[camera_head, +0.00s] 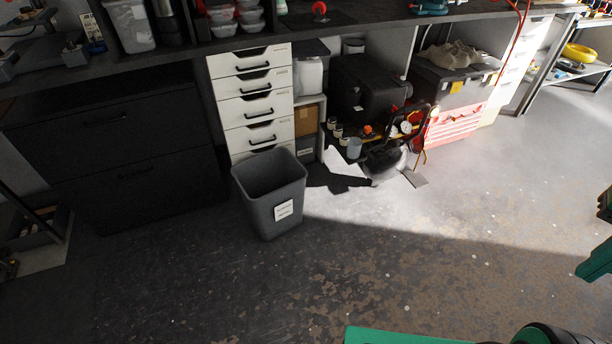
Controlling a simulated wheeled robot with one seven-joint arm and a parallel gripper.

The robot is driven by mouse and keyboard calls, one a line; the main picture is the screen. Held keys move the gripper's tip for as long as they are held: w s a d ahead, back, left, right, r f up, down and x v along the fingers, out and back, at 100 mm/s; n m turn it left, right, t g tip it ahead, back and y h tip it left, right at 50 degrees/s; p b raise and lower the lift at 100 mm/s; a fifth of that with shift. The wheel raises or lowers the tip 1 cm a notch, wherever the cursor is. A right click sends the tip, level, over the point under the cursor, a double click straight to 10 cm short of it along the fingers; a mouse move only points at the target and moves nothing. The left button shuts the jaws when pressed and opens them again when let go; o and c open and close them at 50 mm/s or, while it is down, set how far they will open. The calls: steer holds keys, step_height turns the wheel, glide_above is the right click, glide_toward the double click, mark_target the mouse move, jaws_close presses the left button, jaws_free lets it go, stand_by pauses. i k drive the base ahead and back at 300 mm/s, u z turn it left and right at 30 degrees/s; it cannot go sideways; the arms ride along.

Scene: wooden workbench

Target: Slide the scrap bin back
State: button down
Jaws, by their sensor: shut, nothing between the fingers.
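The scrap bin (255,208) is a grey, open-topped, tapered bin with a white label on its front. It stands upright on the floor, in front of the white drawer unit, and covers part of the lowest drawers. Its inside looks dark, and I cannot tell whether anything lies at the bottom. Green and black parts of my own body show at the bottom right and right edge. My gripper's fingers are not in view.
The white drawer unit (254,108) stands under the workbench, beside a dark cabinet (120,150) on the left. Right of the bin, pale and dark scraps (345,170) lie on the floor near a red toolbox (452,125). The floor (400,250) in front is mostly clear.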

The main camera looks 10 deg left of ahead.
mark_target(270, 185)
steer(key=i, duration=1)
